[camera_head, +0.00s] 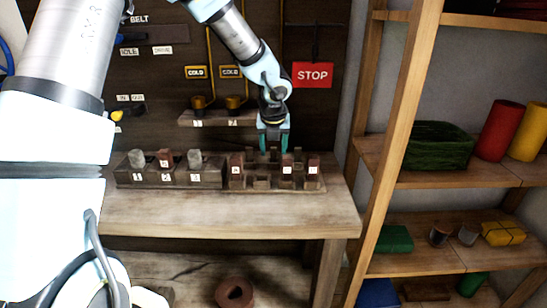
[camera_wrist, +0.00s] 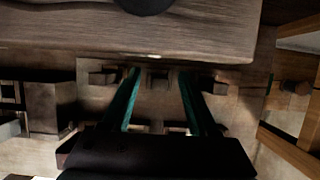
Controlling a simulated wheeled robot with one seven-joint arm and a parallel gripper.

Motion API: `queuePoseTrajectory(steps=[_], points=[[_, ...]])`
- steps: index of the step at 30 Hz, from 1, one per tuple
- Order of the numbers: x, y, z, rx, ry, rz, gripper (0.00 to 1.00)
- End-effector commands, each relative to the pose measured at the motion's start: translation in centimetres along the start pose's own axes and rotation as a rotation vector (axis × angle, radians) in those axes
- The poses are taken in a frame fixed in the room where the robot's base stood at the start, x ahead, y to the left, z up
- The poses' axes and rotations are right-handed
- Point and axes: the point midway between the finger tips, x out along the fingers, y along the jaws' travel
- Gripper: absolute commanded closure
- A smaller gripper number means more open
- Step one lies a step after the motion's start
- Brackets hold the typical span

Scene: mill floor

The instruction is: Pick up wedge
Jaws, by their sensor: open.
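Small reddish-brown upright pieces with white labels stand in a wooden rack (camera_head: 262,187) on the bench in the head view. One is at its left end (camera_head: 236,167), and two more are at the right (camera_head: 287,167) and right end (camera_head: 313,168). I cannot tell which piece is the wedge. My gripper (camera_head: 273,148) points down over the rack, between the left-end piece and the right pair. In the wrist view, my gripper (camera_wrist: 159,75) has its two teal fingers spread apart, with nothing clearly held between them. Rack parts show around and between the fingers.
A second rack (camera_head: 205,176) to the left holds grey and reddish pieces over numbered labels. A narrow ledge (camera_head: 215,119) with two brass cups is on the wall behind. The bench front (camera_head: 230,215) is clear. Shelving (camera_head: 395,150) with rolls and bundles stands at right.

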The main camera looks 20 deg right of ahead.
Motion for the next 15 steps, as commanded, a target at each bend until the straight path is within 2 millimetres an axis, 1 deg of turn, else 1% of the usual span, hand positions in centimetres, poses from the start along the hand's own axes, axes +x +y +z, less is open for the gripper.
queuePoseTrajectory(steps=[2, 8, 15], points=[[0.27, -0.02, 0.04, -0.001, -0.001, -0.001, 0.40], [0.27, 0.00, 0.05, -0.001, -0.001, 0.000, 0.41], [0.26, 0.00, 0.03, -0.001, -0.001, 0.000, 0.68]])
